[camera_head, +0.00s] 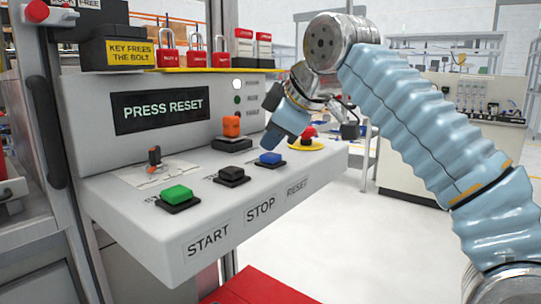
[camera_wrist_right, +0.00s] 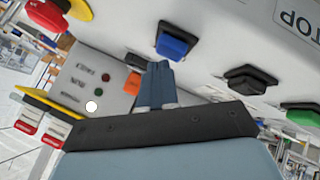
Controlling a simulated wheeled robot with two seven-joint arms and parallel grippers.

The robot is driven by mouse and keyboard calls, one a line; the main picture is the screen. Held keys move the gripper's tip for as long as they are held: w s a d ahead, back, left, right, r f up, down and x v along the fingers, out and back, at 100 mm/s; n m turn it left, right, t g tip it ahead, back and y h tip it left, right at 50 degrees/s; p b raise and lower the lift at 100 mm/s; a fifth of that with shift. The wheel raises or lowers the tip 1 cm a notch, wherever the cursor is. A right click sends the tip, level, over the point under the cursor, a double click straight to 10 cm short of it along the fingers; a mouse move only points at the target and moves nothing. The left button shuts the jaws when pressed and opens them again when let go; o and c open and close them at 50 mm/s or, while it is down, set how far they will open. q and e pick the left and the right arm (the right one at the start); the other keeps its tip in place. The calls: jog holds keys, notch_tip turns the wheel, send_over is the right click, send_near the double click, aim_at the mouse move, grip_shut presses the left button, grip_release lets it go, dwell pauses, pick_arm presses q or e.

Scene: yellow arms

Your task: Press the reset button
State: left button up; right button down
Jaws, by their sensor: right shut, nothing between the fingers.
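The reset button is a blue button (camera_head: 270,158) on a dark base on the sloping console, above the printed word RESET. It also shows in the right wrist view (camera_wrist_right: 173,41), just beyond the fingertips. My right gripper (camera_head: 270,140) is shut and empty, pointing down above the blue button. In the wrist view its closed fingers (camera_wrist_right: 160,68) end close to the button; I cannot tell if they touch it. A screen (camera_head: 163,105) on the console reads PRESS RESET. My left gripper is not in view.
A black button (camera_head: 231,174) and a green button (camera_head: 176,194) lie left of the blue one. An orange switch (camera_head: 231,127) stands behind, and a red emergency knob (camera_head: 308,133) on yellow is to the right. Padlocks (camera_head: 195,50) sit on the shelf above.

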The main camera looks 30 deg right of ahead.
aim_at(272, 156)
jog(key=shift+f+b, duration=0.3)
jog(key=shift+f, duration=0.15)
dwell(0.5)
jog(key=shift+r, duration=0.1)
jog(key=shift+r+p, duration=0.75)
jog(key=shift+p, duration=0.2)
notch_tip(272, 156, up, 3)
jog(key=p, duration=0.3)
jog(key=shift+r, duration=1.05)
